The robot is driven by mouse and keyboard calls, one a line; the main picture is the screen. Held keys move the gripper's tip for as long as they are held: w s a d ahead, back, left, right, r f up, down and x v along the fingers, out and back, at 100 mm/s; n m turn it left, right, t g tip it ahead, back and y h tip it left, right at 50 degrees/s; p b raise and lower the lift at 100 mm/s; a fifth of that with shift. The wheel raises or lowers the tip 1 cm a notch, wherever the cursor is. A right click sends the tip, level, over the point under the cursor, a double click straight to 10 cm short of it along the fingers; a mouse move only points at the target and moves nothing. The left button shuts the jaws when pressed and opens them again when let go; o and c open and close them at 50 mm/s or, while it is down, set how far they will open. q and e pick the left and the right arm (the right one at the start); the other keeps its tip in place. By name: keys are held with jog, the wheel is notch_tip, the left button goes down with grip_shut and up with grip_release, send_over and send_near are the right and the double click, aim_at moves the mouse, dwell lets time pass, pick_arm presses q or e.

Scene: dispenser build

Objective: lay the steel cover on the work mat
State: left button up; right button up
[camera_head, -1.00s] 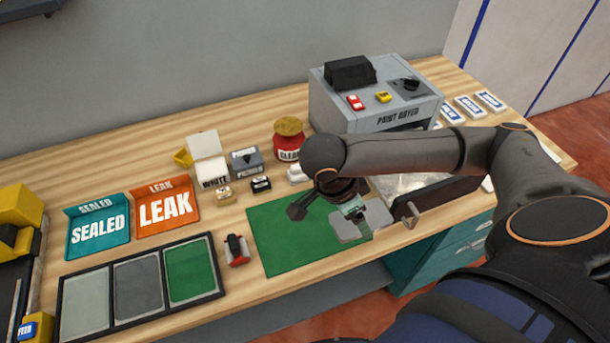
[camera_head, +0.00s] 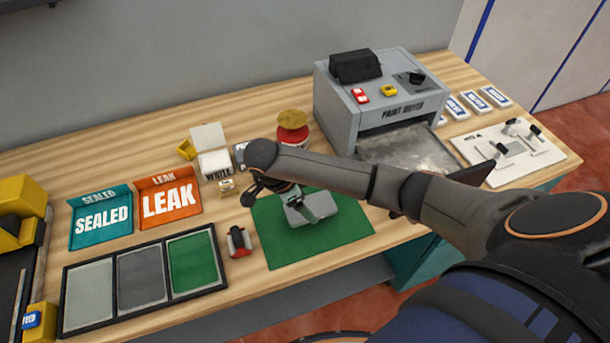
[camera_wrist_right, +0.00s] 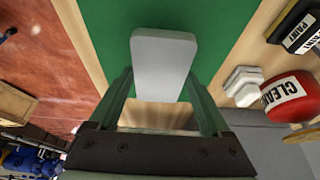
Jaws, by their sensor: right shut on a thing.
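The steel cover (camera_head: 297,215) is a flat light grey plate with rounded corners. It also shows in the wrist view (camera_wrist_right: 163,62), between my right fingertips. My right gripper (camera_head: 314,203) is shut on it and holds it over the green work mat (camera_head: 345,232), near the mat's middle in the head view. I cannot tell whether the plate touches the mat or hangs just above it. The right fingers also show in the wrist view (camera_wrist_right: 160,85). My left gripper is not in view.
The grey paint dryer (camera_head: 355,110) stands behind right, with its metal tray (camera_head: 405,147) in front. A red-and-black tool (camera_head: 239,242) and a three-panel tray (camera_head: 62,315) lie to the left.

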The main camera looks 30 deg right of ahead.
jog(key=shift+f, duration=1.45)
jog(key=shift+f, duration=0.15)
jog(key=o, duration=1.3)
jog(key=v, duration=1.2)
